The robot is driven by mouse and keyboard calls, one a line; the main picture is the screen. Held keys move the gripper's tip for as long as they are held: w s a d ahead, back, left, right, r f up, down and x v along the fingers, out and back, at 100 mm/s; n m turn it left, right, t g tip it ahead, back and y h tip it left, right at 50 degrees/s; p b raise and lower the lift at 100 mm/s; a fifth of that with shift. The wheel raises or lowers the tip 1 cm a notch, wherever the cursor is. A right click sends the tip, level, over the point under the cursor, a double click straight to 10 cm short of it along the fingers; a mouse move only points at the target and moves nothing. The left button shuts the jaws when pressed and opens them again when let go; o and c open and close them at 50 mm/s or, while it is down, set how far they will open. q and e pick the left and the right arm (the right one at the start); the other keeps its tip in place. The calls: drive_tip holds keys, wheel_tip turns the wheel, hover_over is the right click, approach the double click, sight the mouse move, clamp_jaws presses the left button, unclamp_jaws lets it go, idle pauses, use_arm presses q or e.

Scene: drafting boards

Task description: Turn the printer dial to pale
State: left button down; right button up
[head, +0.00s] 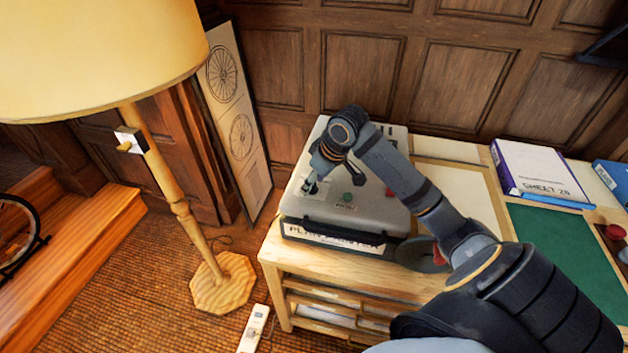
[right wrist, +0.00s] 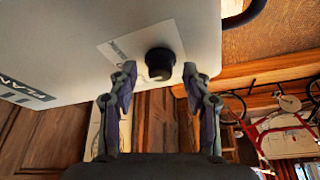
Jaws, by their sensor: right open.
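The grey plan printer (head: 372,212) stands on the wooden table against the panelled wall. In the right wrist view its pale casing (right wrist: 60,45) fills the upper left. The black round dial (right wrist: 160,62) stands out from a light label plate (right wrist: 122,46) on that casing. Its pointer and the label's words cannot be read. My right gripper (right wrist: 158,80) is open, its two fingers on either side of the dial, with gaps visible at both sides. In the head view my right gripper (head: 312,184) is over the printer's left part and hides the dial. My left gripper is out of view.
A floor lamp (head: 170,185) stands left of the table. A purple-and-white binder (head: 540,168) and green mat (head: 550,237) lie to the right. A white power strip (head: 254,328) is on the floor.

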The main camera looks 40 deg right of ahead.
drive_tip(key=shift+r, duration=0.1)
drive_tip(key=c, duration=0.4)
clamp_jaws()
drive_tip(key=shift+r+n+p, duration=0.2)
drive_tip(key=shift+n+p, duration=0.3)
drive_tip(key=shift+p, duration=0.4)
drive_tip(key=n+y+p, duration=0.1)
drive_tip(key=n+p, duration=0.2)
drive_tip(key=shift+d+g, duration=0.15)
drive_tip(key=shift+g, duration=0.25)
drive_tip(key=n+p, duration=0.1)
drive_tip(key=n+y, duration=0.1)
drive_tip(key=shift+w+d+f+n+g+p, duration=0.1)
drive_tip(key=shift+w+n+g+p, duration=0.05)
drive_tip(key=shift+n+g+p, duration=0.2)
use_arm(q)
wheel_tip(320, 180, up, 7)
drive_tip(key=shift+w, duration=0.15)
use_arm(e)
drive_tip(key=shift+w+f+n+g+y, duration=0.1)
drive_tip(key=shift+n+g+y, duration=0.35)
drive_tip(key=shift+n, duration=1)
